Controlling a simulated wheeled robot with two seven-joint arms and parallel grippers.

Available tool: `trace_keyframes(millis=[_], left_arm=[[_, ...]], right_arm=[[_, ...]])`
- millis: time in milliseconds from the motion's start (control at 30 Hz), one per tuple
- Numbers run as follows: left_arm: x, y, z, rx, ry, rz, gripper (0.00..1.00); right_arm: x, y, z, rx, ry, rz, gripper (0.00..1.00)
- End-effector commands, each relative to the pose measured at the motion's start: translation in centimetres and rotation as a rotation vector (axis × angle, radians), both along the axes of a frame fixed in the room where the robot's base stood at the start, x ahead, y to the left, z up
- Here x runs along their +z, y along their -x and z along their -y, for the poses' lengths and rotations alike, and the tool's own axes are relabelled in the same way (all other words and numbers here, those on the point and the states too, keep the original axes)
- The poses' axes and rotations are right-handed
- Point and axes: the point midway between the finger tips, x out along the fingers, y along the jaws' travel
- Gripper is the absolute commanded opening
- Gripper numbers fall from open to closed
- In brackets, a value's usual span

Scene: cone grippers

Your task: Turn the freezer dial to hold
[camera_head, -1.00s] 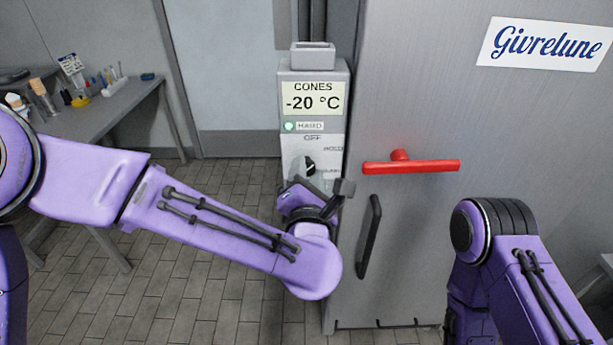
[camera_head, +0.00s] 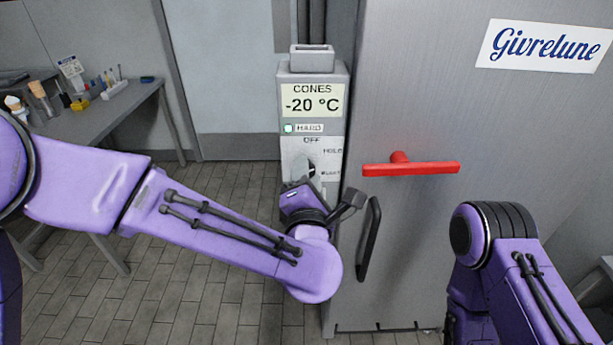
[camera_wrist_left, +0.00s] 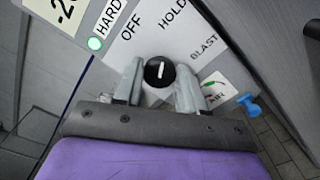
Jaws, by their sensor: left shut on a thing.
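The freezer dial is a black round knob (camera_wrist_left: 158,72) with a white pointer line, on the control panel (camera_head: 327,147). In the left wrist view the line points nearly straight up, between the OFF (camera_wrist_left: 131,27) and HOLD (camera_wrist_left: 173,17) labels, closer in line with HOLD. BLAST (camera_wrist_left: 203,47) is printed further right. My left gripper (camera_wrist_left: 158,85) is shut on the knob, one finger on each side. In the head view the left gripper (camera_head: 309,180) reaches the panel from below and hides much of the dial. My right gripper is out of view.
The display (camera_head: 312,99) reads -20 °C, with a lit lamp (camera_head: 288,128) beside HARD. A red handle (camera_head: 411,168) sticks out from the freezer door (camera_head: 440,100), close right of the panel. A table (camera_head: 100,110) with small items stands at the left.

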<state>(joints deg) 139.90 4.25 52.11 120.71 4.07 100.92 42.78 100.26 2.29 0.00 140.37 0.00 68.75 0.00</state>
Motion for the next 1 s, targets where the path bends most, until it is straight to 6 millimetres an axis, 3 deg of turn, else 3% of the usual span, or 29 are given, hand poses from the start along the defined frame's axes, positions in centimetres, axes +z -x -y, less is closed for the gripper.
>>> trace_keyframes(millis=[33, 67, 100, 467, 800, 1000], left_arm=[[0.0, 0.0, 0.1, -0.002, 0.000, 0.000, 0.10], [0.0, 0.0, 0.1, -0.002, 0.000, 0.000, 0.50], [0.0, 0.0, 0.1, -0.002, 0.000, 0.000, 0.63], [-0.2, 0.7, 0.0, -0.001, 0.001, 0.000, 0.64], [-0.3, 8.2, 0.1, -0.003, 0.000, 0.002, 0.64], [-0.1, 10.5, 0.1, -0.002, 0.000, 0.000, 0.64]], right_arm=[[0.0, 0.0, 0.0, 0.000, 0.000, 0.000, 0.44], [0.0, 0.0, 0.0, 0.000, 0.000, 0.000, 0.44], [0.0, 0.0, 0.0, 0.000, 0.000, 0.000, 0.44], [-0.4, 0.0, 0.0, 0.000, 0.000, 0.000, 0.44], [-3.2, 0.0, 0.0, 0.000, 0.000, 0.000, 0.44], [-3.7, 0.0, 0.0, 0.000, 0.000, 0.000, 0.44]])
